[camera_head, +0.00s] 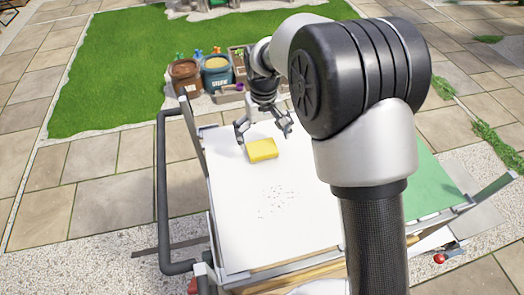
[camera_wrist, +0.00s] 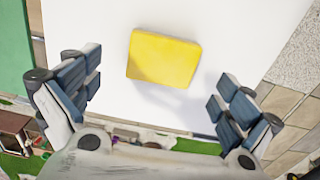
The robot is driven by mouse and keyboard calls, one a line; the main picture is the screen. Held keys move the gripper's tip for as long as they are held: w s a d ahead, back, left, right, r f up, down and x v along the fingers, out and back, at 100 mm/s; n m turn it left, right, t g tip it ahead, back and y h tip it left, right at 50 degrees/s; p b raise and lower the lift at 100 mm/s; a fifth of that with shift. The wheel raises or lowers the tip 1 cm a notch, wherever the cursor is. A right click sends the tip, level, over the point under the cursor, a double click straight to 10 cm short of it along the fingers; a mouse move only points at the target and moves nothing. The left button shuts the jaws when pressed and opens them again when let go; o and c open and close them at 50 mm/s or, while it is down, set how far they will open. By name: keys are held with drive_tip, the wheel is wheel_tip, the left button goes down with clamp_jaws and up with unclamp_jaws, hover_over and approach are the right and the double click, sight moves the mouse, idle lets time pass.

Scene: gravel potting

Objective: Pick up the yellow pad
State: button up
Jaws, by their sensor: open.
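The yellow pad (camera_head: 262,149) lies flat on the white surface (camera_head: 235,215) of the cart, near its far edge. In the wrist view the yellow pad (camera_wrist: 164,58) sits slightly turned, beyond the fingertips and between their lines. My gripper (camera_head: 264,130) is open and empty, its fingers spread above the far side of the pad. In the wrist view my gripper (camera_wrist: 155,88) shows both fingers apart with nothing between them. The pad is fully visible in the wrist view, with a soft shadow beside it.
Small dark grains (camera_head: 276,200) are scattered on the white surface nearer the front. A green panel (camera_head: 432,185) lies at the right. Two tubs (camera_head: 217,75) and a wooden crate (camera_head: 238,62) stand beyond the far edge. A dark rail (camera_head: 165,190) runs along the left.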

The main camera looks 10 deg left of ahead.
sight(262, 147)
drive_tip(key=f+b, duration=0.1)
drive_tip(key=f, duration=0.4)
drive_tip(key=shift+a+b, duration=0.2)
drive_tip(key=shift+b, duration=0.2)
drive_tip(key=c, duration=1.2)
drive_tip(key=shift+o, duration=0.2)
wheel_tip(262, 147, up, 20)
drive_tip(key=p, duration=0.5)
drive_tip(key=shift+p, duration=0.35)
